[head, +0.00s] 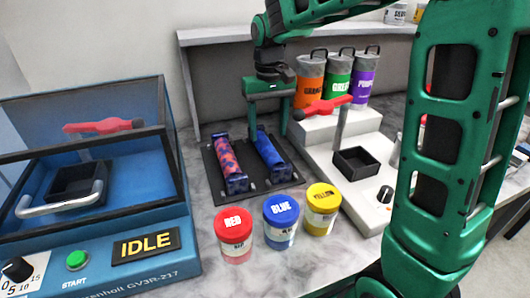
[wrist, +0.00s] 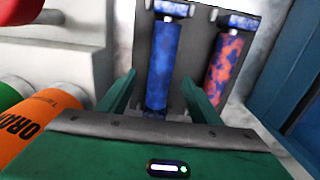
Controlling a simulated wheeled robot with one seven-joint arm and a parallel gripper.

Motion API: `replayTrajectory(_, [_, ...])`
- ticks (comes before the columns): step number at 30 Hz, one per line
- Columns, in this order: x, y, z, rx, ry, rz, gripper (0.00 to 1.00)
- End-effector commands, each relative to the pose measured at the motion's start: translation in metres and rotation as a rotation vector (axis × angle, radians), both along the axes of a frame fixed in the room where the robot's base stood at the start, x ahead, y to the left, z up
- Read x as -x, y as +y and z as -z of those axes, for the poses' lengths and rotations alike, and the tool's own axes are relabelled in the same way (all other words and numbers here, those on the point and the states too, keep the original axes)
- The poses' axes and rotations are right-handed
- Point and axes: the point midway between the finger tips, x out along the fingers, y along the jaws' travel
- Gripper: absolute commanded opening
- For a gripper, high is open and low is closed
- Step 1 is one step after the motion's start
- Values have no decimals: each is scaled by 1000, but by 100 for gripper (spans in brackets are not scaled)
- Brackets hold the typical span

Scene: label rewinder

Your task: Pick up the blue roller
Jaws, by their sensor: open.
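The blue roller (head: 269,150) lies on the right side of a dark tray (head: 296,177) on the counter. It also shows in the wrist view (wrist: 162,62), between and beyond my fingers. A red and blue speckled roller (head: 226,160) lies to its left on the same tray; in the wrist view it (wrist: 223,65) is on the right. My gripper (head: 266,133) hangs over the far end of the tray, with its fingers pointing down. In the wrist view my gripper (wrist: 160,100) is open and empty, one finger on each side of the blue roller's near end. Whether the fingers touch it cannot be told.
Red (head: 234,235), blue (head: 282,222) and yellow (head: 321,210) labelled jars stand in front of the tray. A blue machine (head: 140,254) reading IDLE is at left. A white stepped stand (head: 325,165) with a black bin (head: 358,163) is at right. Orange (head: 309,82), green and purple canisters stand behind.

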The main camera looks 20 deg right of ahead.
Motion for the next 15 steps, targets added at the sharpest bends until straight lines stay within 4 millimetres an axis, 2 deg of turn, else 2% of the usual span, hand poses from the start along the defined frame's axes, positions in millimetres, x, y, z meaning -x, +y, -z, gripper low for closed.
replayTrajectory(5, [1,0,10,0,2,0,58])
replayTrajectory(15, [0,2,53,1,3,0,58])
